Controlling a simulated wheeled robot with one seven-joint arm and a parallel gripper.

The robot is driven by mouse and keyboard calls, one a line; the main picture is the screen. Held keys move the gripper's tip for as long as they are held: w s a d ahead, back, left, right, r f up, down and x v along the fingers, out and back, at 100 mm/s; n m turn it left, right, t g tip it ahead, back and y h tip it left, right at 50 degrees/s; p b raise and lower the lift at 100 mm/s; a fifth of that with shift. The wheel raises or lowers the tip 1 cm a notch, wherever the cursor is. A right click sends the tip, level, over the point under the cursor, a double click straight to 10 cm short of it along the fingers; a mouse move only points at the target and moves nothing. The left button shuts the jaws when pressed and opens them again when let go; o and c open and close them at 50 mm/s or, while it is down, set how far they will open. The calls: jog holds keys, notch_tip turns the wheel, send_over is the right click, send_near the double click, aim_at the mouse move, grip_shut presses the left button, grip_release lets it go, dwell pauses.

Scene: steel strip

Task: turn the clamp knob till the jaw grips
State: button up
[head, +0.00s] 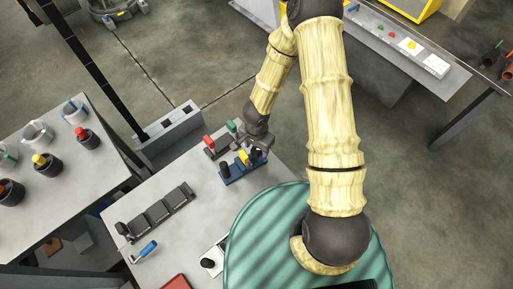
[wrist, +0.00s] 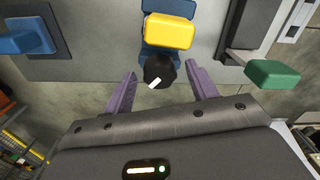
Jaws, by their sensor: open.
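A black knob (wrist: 160,71) with a white mark shows in the wrist view, at the end of a blue clamp (wrist: 160,53). A yellow block (wrist: 170,31) sits on the clamp just beyond the knob. My gripper (wrist: 161,73) is open, with one purple finger on each side of the knob and visible gaps between. In the head view the blue clamp (head: 231,173) and yellow block (head: 243,156) stand near the bench's far edge. My gripper (head: 261,145) is at their right end, and the knob is hard to make out there.
A green block (wrist: 272,73) is close to my right finger in the wrist view. Red (head: 209,141) and green (head: 232,126) pieces stand behind the clamp. A dark segmented strip (head: 158,212) and a blue-handled tool (head: 146,249) lie on the bench.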

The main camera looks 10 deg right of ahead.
jog(key=c, duration=1)
jog(key=shift+m, duration=1.5)
jog(key=o, duration=1)
jog(key=shift+r, duration=0.15)
